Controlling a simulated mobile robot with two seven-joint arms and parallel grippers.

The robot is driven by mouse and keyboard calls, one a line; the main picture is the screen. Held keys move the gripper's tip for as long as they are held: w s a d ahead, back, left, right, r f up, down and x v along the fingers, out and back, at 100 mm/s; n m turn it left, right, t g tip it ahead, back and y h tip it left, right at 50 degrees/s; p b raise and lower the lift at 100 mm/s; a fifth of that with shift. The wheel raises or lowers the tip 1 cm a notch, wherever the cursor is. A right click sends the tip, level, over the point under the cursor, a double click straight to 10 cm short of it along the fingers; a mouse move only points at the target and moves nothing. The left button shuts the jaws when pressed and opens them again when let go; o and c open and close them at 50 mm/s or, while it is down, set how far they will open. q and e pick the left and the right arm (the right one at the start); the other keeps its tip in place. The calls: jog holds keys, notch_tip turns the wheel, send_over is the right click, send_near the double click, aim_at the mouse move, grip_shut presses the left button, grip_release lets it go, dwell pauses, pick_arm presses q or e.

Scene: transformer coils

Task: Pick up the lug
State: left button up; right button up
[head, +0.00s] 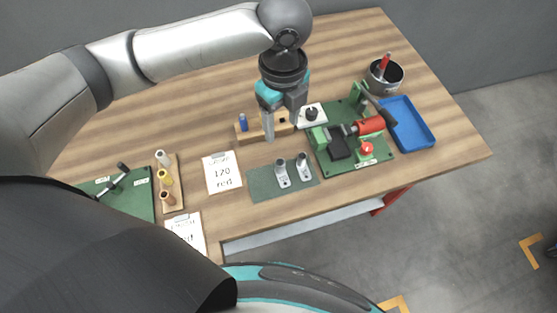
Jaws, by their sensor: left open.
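Two silver-grey lugs stand on a dark green mat (259,183) at the front middle of the table: a left lug (282,174) and a right lug (303,167). Each has a round barrel end and a paler flat part. My left gripper (283,126) comes down from above, behind the lugs in the picture. Its fingers are apart with nothing seen between them, and it does not touch either lug. My right gripper is not in view.
A wooden block (242,132) with a blue item is behind the gripper. A green board (375,155) with a red-handled tool and red button is right, beside a blue tray (416,136) and metal pot (393,82). A card (221,185) and spool rack (178,198) are left.

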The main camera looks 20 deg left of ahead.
pick_arm(q)
jog(key=b, duration=0.2)
send_over(279, 162)
jog(key=f, duration=0.9)
jog(key=shift+d+f, duration=0.2)
jog(key=shift+f, duration=0.1)
jog(key=shift+s+a+f+b, duration=0.15)
jog(key=shift+f+b, duration=0.15)
jog(key=shift+f, duration=1.05)
jog(key=shift+s+f+b, duration=0.1)
jog(key=shift+f+b, duration=0.15)
jog(key=shift+f, duration=1.1)
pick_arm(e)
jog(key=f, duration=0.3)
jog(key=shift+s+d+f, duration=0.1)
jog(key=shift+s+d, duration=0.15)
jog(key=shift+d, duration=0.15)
pick_arm(q)
jog(key=shift+c, duration=0.3)
jog(key=c, duration=0.3)
jog(key=shift+r, duration=0.1)
grip_shut()
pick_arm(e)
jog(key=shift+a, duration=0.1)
